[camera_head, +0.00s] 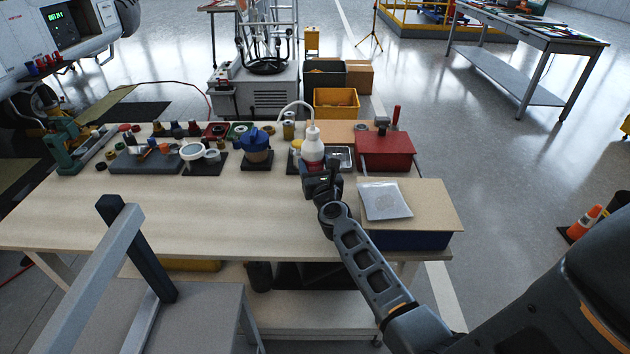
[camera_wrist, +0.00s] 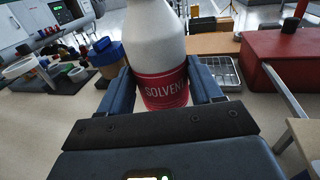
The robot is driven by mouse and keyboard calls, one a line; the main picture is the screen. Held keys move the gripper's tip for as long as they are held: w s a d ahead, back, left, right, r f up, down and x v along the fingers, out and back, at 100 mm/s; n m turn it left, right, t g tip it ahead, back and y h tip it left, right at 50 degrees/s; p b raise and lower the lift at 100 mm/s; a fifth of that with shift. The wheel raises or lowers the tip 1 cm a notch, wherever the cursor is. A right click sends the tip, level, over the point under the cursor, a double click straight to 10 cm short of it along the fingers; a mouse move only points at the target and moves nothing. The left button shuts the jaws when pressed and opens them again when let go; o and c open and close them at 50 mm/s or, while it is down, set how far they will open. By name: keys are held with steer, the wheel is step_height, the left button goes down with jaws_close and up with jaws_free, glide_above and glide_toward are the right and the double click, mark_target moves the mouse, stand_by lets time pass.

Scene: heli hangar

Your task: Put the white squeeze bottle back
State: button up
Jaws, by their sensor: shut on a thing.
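The white squeeze bottle (camera_head: 312,148) has a bent spout and a red label. In the wrist view the bottle (camera_wrist: 157,50) stands between the two fingers, and its label reads "SOLVENT". My gripper (camera_head: 317,176) is shut on the bottle's lower part, and both fingers (camera_wrist: 162,90) press its sides. The bottle looks upright, over the back half of the workbench (camera_head: 210,215). Whether its base touches the bench is hidden by my gripper.
A metal tray (camera_head: 341,158) and a red box (camera_head: 385,149) stand to the right of the bottle. A blue-lidded jar (camera_head: 256,146) on a dark mat is to the left. A cardboard-topped box (camera_head: 420,203) is at the front right. The bench's front left is clear.

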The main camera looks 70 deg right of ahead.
steer(key=shift+f+b, duration=1.35)
steer(key=shift+f, duration=0.5)
steer(key=shift+f, duration=0.2)
steer(key=o, duration=0.8)
steer(key=shift+r, duration=0.15)
